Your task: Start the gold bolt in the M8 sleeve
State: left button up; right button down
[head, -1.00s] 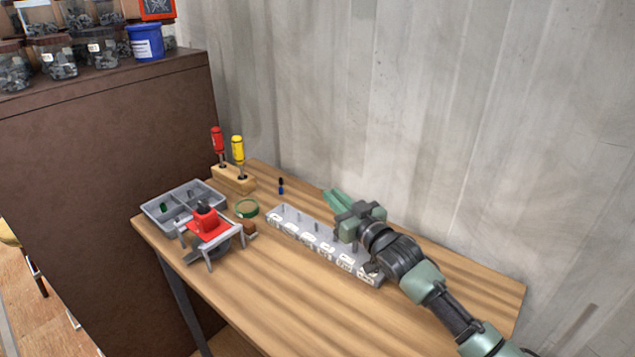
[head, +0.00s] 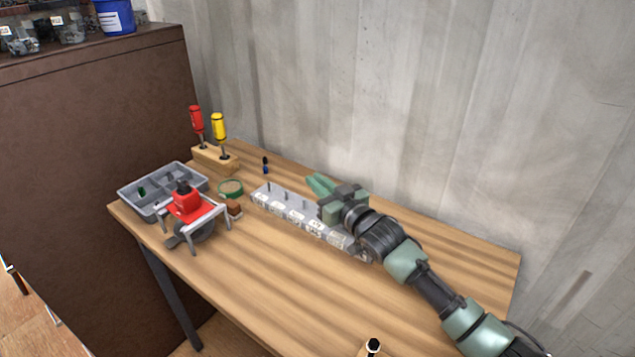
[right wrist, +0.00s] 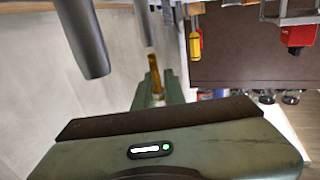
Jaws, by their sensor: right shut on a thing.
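My right gripper (head: 318,185) is over the far side of the grey sleeve rack (head: 270,203), right of the rack's left end. Its green fingers show in the right wrist view (right wrist: 167,88), shut on the gold bolt (right wrist: 155,72). The bolt is hidden in the head view. The rack carries a row of upright grey posts or sleeves and white labels too small to read, so I cannot tell which is M8. In the right wrist view a large grey cylinder (right wrist: 83,38) stands close by, apart from the bolt. My left gripper is out of view.
A grey compartment tray (head: 130,197), a red device on a metal stand (head: 187,203), a green ring (head: 230,187) and a wooden block with red and yellow screwdrivers (head: 212,160) occupy the table's left. A small blue-black piece (head: 265,165) stands behind the rack.

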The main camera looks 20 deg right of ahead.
dwell(0.4)
jog(key=shift+p, duration=0.3)
jog(key=shift+p, duration=0.35)
dwell(1.0)
jog(key=shift+f, duration=0.35)
dwell(0.4)
jog(key=shift+r, duration=0.15)
